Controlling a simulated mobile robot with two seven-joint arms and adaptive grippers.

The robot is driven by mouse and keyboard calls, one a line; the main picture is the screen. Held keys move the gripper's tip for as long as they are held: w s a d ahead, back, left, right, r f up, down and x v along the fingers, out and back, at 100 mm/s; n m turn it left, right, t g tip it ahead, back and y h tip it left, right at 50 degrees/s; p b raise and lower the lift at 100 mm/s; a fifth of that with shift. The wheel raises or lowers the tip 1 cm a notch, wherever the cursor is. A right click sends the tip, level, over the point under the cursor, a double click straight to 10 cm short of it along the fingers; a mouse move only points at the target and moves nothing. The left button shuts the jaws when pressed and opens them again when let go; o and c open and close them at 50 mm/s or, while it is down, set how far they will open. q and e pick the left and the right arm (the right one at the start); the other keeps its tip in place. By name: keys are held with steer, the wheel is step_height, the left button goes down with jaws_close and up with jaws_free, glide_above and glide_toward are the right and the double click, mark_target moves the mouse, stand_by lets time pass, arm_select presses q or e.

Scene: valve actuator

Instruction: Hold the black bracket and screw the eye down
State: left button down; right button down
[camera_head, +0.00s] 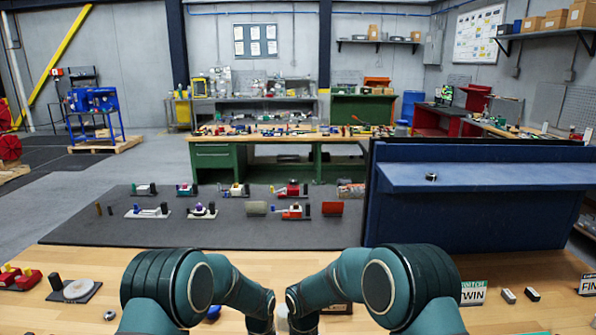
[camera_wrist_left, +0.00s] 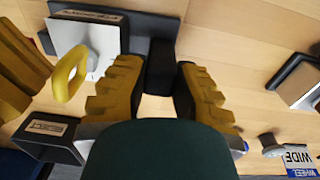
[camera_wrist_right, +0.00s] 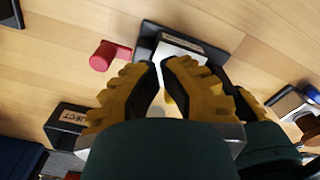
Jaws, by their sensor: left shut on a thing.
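The black bracket (camera_wrist_left: 160,62) is an upright block on a dark base plate in the left wrist view. My left gripper (camera_wrist_left: 160,82) has its yellow fingers on either side of it and is shut on it. The yellow eye (camera_wrist_left: 68,76) stands on the white-topped block (camera_wrist_left: 82,42) beside the bracket. My right gripper (camera_wrist_right: 158,65) has its fingertips close together with a narrow gap, beside the labelled block (camera_wrist_right: 182,45). A bit of yellow (camera_wrist_right: 168,101), probably the eye, shows between its fingers. In the left wrist view a right gripper finger is left of the eye, apart from it.
A red knob piece (camera_wrist_right: 104,56) lies beside the block. A black labelled box (camera_wrist_left: 46,138) stands close to the fingers. A blue shelf (camera_head: 480,178) rises at the back right.

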steer(key=shift+s+a, duration=0.5)
steer(key=shift+a, duration=0.15)
steer(key=shift+s+a, duration=0.2)
steer(key=shift+a, duration=0.45)
steer(key=shift+s, duration=0.1)
stand_by(0.3)
step_height(320, 180, up, 6)
steer(key=shift+s, duration=0.3)
stand_by(0.5)
steer(key=shift+w+d+f, duration=0.35)
steer(key=shift+d+f, duration=0.1)
steer(key=shift+f, duration=0.55)
steer(key=shift+w+d+f, duration=0.4)
steer(key=shift+d+f, duration=0.05)
steer(key=shift+f, duration=0.55)
steer(key=shift+w+d+f, duration=0.35)
steer(key=shift+d+f, duration=0.1)
steer(key=shift+f, duration=0.55)
